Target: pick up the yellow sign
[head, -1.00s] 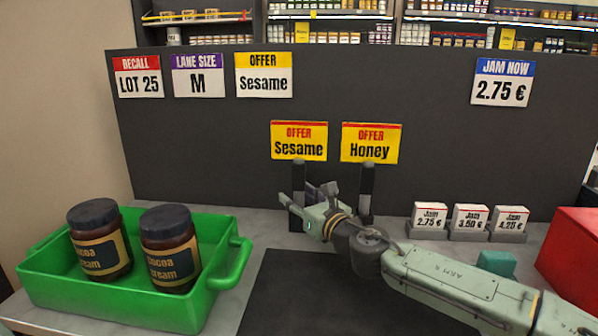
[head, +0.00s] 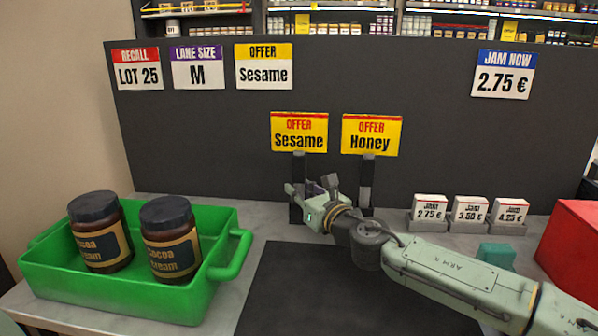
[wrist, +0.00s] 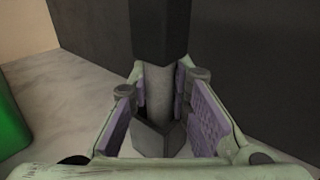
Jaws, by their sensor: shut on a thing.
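Two yellow signs stand on dark posts in the head view: the "OFFER Sesame" sign (head: 299,133) and, to its right, the "OFFER Honey" sign (head: 371,135). My gripper (head: 309,191) is low at the Sesame sign's post, below its panel. In the wrist view the post (wrist: 162,28) stands upright between the purple finger pads, dark above and grey below, in a dark angular base (wrist: 160,140). My gripper (wrist: 160,92) is shut on this post. The Sesame panel is out of the wrist view. My gripper partly hides the post's lower part in the head view.
A green tray (head: 235,258) with two cocoa cream jars (head: 170,238) is at left. Small jam price blocks (head: 470,208), a teal block (head: 497,255) and a red box (head: 570,245) are at right. A dark panel (head: 220,130) stands behind. The dark mat (head: 300,290) is clear.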

